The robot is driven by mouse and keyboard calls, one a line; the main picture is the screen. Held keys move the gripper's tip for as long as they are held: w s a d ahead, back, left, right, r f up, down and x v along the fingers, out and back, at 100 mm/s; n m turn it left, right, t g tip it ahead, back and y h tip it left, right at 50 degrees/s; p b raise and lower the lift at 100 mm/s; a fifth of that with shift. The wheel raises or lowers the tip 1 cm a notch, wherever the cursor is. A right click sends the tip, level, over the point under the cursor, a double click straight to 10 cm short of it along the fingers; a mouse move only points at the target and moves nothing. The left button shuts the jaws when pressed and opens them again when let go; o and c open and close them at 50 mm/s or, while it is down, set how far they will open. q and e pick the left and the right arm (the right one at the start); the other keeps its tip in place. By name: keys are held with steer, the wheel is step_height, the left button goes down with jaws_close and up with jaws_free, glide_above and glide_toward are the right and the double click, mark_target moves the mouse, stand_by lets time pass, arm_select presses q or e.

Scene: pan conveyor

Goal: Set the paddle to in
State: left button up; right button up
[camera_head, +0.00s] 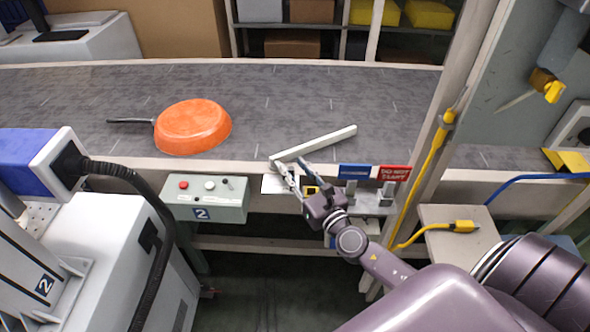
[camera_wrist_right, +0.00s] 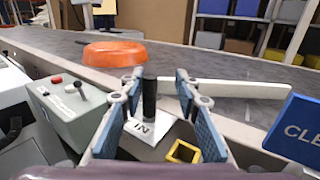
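The paddle (camera_head: 318,144) is a pale bar reaching out over the grey belt, angled up to the right from its near-edge pivot. It also shows in the right wrist view (camera_wrist_right: 235,88). A black upright handle (camera_wrist_right: 149,98) stands near the pivot end, over a white plate (camera_wrist_right: 146,140) marked IN. My right gripper (camera_head: 297,170) is at the belt's near edge by the pivot. In the wrist view its blue-padded fingers (camera_wrist_right: 157,88) are apart, with the handle between them, nearer the left finger; contact cannot be told. My left gripper is not in view.
An orange pan (camera_head: 193,127) lies on the belt (camera_head: 75,105), left of the paddle. A control box (camera_head: 205,207) with buttons is left of my gripper. Blue (camera_head: 353,171) and red (camera_head: 395,173) signs stand close on its right. A post with a yellow cable (camera_head: 432,155) is further right.

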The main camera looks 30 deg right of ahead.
steer(key=shift+a, duration=0.2)
steer(key=shift+s, duration=0.1)
steer(key=s, duration=1.1)
steer(key=shift+s, duration=0.4)
steer(key=shift+a, duration=0.1)
steer(key=shift+c, duration=0.4)
